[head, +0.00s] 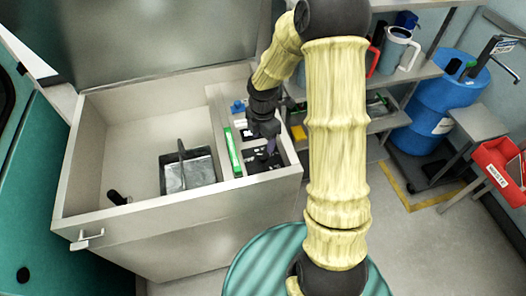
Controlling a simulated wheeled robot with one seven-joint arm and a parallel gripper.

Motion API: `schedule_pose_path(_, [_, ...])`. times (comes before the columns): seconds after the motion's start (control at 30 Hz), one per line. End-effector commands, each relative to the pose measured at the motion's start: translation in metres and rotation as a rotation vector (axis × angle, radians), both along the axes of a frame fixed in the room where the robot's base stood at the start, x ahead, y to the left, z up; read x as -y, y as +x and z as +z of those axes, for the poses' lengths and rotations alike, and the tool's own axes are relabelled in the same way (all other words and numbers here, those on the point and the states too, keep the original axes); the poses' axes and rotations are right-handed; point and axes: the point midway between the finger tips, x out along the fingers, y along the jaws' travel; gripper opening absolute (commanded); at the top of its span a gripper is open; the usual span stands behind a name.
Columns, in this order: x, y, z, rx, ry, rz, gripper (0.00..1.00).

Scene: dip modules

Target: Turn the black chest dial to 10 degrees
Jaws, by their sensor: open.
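The open grey chest (185,205) stands at left. A black knob-like piece (118,197) sits inside it, low at the front left; it looks like the dial, but I cannot read any scale or angle on it. My gripper (268,147) points down over the chest's narrow right compartment, far to the right of that piece. Its fingers are small and dark against black parts below, and I cannot tell whether they touch anything. I see nothing held. Dark parts (262,162) lie under the gripper, partly hidden by it.
A green strip (233,152) and a blue piece (238,106) are in the right compartment. The raised lid (150,40) is behind. Shelves, a blue barrel (440,105) and a red bin (497,168) stand at right.

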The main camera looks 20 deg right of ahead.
Motion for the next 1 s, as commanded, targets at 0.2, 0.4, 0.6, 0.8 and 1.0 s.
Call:
schedule_pose_path(0.2, [-0.001,-0.001,-0.04,-0.005,0.0,0.002,0.59])
schedule_pose_path(0.4, [-0.001,-0.001,-0.067,-0.003,0.0,0.001,0.59])
schedule_pose_path(0.6, [0.0,0.0,-0.076,-0.001,-0.001,0.0,0.59])
schedule_pose_path(0.8, [0.0,0.0,-0.076,0.0,-0.001,0.0,0.57])
schedule_pose_path(1.0, [0.0,0.0,-0.075,0.0,0.0,0.0,0.18])
